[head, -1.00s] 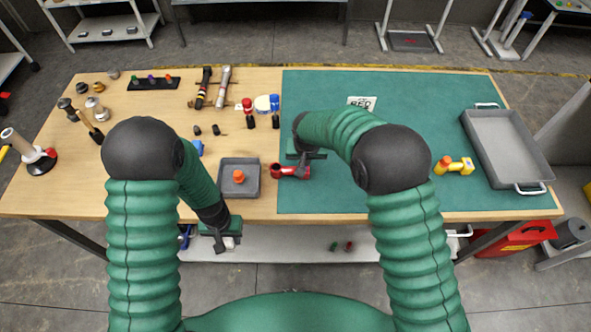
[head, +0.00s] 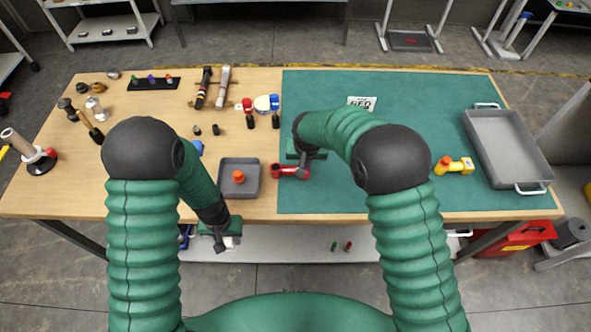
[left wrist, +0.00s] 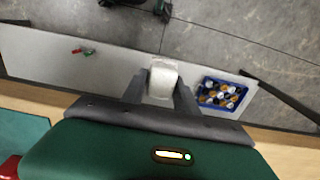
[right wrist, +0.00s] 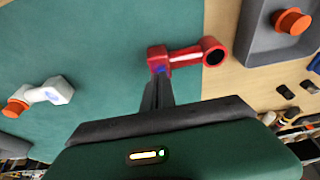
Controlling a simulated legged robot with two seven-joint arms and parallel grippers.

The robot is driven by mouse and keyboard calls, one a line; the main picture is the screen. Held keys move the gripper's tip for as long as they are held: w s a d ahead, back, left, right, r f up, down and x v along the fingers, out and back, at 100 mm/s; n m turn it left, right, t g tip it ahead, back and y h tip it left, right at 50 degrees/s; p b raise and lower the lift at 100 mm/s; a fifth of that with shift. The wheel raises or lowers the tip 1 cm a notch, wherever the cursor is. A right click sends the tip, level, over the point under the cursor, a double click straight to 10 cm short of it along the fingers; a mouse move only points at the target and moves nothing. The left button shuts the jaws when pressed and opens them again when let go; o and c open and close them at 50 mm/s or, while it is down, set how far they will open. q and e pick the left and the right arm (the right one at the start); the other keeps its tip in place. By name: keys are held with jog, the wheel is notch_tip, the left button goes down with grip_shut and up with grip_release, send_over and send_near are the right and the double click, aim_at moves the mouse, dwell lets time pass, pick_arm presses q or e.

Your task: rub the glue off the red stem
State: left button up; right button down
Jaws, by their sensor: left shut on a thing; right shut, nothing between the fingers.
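The red stem (head: 286,171) lies at the left edge of the green mat, with a ring at one end and a block at the other. In the right wrist view the red stem (right wrist: 186,55) shows a blue-purple patch on its block. My right gripper (head: 303,168) is shut and empty, its tips at the block; I cannot tell whether they touch. The tips also show in the right wrist view (right wrist: 158,84). My left gripper (head: 221,243) is shut on a white pad (left wrist: 162,80), below and in front of the table's front edge.
A grey tray (head: 253,163) with an orange cap stands left of the stem. A yellow stem (head: 455,166) with an orange end lies on the green mat (head: 420,110). A large grey tray (head: 512,165) is at right. Tools and small parts cover the wooden side's back.

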pick_arm(q)
jog(key=shift+f+b, duration=0.3)
pick_arm(e)
jog(key=shift+f, duration=0.4)
pick_arm(q)
jog(key=shift+r, duration=0.1)
pick_arm(e)
jog(key=shift+r, duration=0.1)
